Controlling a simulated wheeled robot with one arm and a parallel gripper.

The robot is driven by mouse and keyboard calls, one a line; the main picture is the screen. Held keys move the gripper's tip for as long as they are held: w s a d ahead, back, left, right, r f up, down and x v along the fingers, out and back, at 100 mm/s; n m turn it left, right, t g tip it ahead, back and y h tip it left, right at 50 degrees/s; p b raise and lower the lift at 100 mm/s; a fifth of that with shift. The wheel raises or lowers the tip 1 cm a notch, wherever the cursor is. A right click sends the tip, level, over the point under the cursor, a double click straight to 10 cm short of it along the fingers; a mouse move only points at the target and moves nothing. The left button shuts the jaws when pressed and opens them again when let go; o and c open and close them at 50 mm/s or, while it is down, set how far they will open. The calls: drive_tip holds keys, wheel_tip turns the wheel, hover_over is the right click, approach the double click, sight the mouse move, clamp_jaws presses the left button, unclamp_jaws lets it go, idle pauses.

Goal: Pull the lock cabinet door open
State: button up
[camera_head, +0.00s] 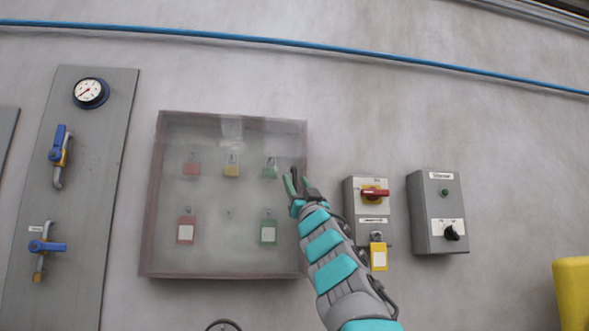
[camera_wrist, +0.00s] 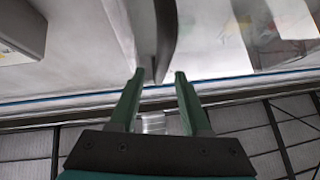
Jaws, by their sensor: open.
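The lock cabinet (camera_head: 150,240) hangs on the wall, and its see-through door (camera_head: 228,255) looks shut. Padlocks and tags show behind the door. My gripper (camera_head: 293,182) is at the door's right edge, above mid-height, and covers part of that edge. In the wrist view my gripper (camera_wrist: 158,76) is open, with its two green fingers apart. A dark curved bar (camera_wrist: 165,35), which looks like the door's handle, reaches down to between the fingertips. I cannot tell whether either finger touches it.
Right of the cabinet are a grey switch box (camera_head: 352,215) with a red handle and yellow padlock, and another grey box (camera_head: 425,215) with a black knob. A panel (camera_head: 90,190) with a gauge and blue-handled valves is at left. A yellow object (camera_head: 573,290) stands lower right.

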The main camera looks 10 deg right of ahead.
drive_tip(key=shift+p+x, duration=0.7)
drive_tip(key=shift+x, duration=0.45)
clamp_jaws()
idle(0.7)
